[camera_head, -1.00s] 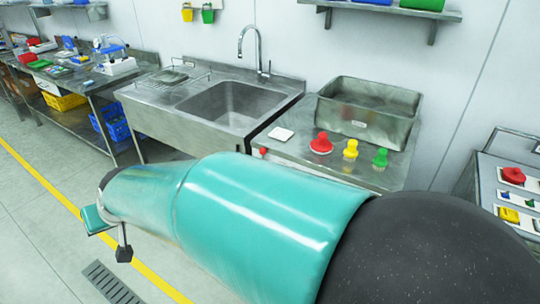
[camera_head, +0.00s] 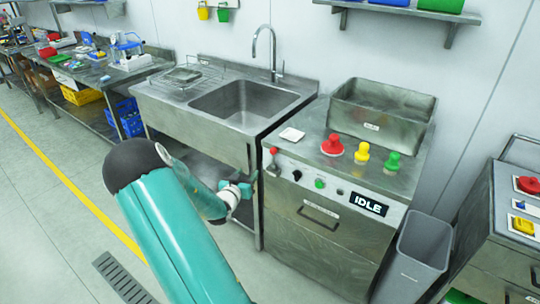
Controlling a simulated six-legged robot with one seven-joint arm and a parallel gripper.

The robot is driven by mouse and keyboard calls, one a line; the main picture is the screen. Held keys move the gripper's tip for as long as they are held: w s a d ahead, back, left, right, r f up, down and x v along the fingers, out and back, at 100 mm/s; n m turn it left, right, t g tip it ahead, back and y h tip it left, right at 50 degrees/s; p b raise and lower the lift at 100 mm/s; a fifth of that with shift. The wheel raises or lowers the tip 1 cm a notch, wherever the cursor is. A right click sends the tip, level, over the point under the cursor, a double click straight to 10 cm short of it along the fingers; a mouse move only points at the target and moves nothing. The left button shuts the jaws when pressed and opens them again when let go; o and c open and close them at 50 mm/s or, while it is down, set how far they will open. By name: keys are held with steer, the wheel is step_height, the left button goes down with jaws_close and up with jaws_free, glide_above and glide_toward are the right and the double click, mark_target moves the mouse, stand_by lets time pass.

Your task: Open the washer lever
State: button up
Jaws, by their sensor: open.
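The washer is a grey steel cabinet (camera_head: 325,238) right of the sink, with a lit "IDLE" display (camera_head: 369,204) on its front panel. A small lever with a red tip (camera_head: 273,152) stands at the panel's left end; I take it as the washer lever. A dark drawer-like handle (camera_head: 318,215) sits lower on the front. My gripper (camera_head: 252,182) is open and empty, left of the cabinet and a little below the red-tipped lever, apart from it in the picture. Its fingers are small here, and their depth relative to the lever is hard to tell.
The steel sink (camera_head: 160,99) stands left of the washer. Red (camera_head: 333,145), yellow (camera_head: 362,152) and green (camera_head: 393,162) knobbed pieces and a metal bin (camera_head: 380,110) are on the washer top. A grey waste bin (camera_head: 413,262) stands right. Floor is clear at left.

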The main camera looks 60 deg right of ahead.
mark_target(272, 153)
steer(key=shift+g+h, duration=0.6)
steer(key=d, duration=0.5)
steer(key=s+d, duration=0.1)
steer(key=d, duration=0.4)
steer(key=s+d, duration=0.1)
steer(key=d, duration=0.4)
steer(key=shift+s+d+f, duration=0.1)
steer(key=shift+d+f, duration=0.1)
steer(key=shift+d, duration=0.1)
steer(key=shift+c, duration=0.2)
jaws_close()
